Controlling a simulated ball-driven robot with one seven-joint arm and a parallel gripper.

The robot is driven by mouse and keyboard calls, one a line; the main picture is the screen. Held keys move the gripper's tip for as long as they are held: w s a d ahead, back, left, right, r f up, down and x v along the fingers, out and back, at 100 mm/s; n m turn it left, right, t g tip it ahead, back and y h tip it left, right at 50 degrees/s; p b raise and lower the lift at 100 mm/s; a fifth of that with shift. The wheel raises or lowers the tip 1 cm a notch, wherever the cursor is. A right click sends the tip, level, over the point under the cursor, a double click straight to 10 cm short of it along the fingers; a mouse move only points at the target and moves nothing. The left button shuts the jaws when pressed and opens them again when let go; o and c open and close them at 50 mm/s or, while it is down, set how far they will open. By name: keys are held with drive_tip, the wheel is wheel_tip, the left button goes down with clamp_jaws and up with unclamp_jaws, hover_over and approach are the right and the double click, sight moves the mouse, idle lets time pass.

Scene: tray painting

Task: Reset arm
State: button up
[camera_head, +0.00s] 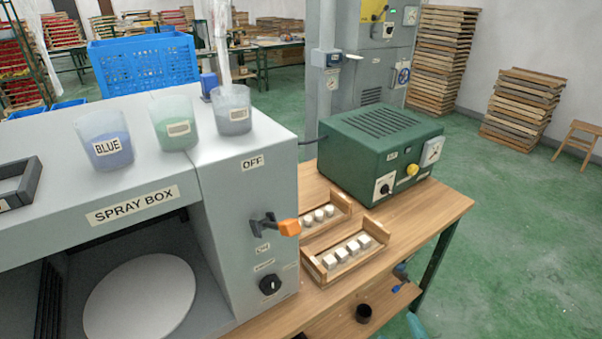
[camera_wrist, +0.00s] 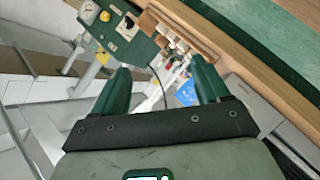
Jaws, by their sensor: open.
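My gripper (camera_wrist: 160,80) shows in the wrist view with its two green fingers apart and nothing between them. Beyond the fingers, the wrist view shows a green control box (camera_wrist: 125,30) with a gauge and knobs, and a wooden tray (camera_wrist: 180,35) with small pale pieces. My gripper appears clear of both, though the distance is hard to judge.
The grey spray box (camera_head: 245,200) stands on a wooden table (camera_head: 440,205), with blue, green and grey cups on top. Its orange-tipped lever (camera_head: 288,227) sticks out. Beside it are two wooden trays of white pieces and the green control box (camera_head: 370,140). Green floor is open at right.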

drive_tip(key=s+d+f+m+g+h, duration=0.2)
drive_tip(key=s+d+f+m+g, duration=0.45)
drive_tip(key=s+d, duration=0.35)
drive_tip(key=s+a+m+g+y, duration=0.2)
drive_tip(key=s+g, duration=0.5)
drive_tip(key=s, duration=0.8)
drive_tip(key=shift+s+a+f+m+y, duration=0.2)
drive_tip(key=shift+m+y, duration=0.2)
drive_tip(key=shift+m, duration=0.45)
drive_tip(key=shift+w, duration=0.1)
drive_tip(key=shift+c, duration=0.4)
